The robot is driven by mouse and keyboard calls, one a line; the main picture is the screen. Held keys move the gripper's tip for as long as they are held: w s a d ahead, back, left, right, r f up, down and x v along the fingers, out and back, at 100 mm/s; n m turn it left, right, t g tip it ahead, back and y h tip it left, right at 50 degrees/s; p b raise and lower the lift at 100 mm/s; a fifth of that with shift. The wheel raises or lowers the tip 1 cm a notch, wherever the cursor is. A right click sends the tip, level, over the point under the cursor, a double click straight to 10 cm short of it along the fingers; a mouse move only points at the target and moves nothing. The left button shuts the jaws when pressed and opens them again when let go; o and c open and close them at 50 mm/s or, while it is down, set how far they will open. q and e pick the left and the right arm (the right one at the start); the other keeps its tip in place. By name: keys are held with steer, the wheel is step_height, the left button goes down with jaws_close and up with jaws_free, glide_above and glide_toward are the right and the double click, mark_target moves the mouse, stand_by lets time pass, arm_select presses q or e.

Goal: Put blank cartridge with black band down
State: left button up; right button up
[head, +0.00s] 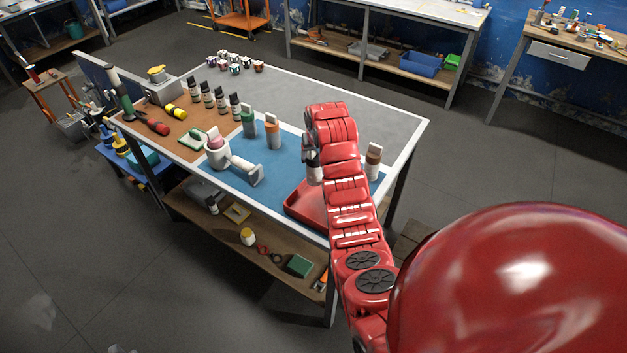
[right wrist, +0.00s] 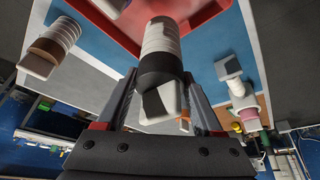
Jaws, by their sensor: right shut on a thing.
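The blank cartridge with the black band (right wrist: 161,62) is white and ribbed, and it sits between the fingers of my right gripper (right wrist: 165,100). In the head view the cartridge (head: 315,174) hangs roughly upright under my right gripper (head: 311,155), over or just behind the red tray (head: 297,207). My arm hides part of it, and I cannot tell whether its lower end touches anything. The red tray also shows in the right wrist view (right wrist: 205,14), beyond the cartridge's far end. My left gripper is not in view.
A brown-banded cartridge (head: 374,160) stands on the blue mat (head: 290,157) to the right. Green (head: 249,123) and orange (head: 272,131) ones stand to the left, near a white device with a pink top (head: 216,148).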

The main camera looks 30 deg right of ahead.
mark_target(315, 174)
step_height(315, 174, down, 7)
steer(key=p, duration=0.3)
steer(key=shift+f, duration=0.4)
steer(key=shift+f, duration=0.2)
steer(key=o, duration=1.5)
steer(key=shift+r, duration=0.1)
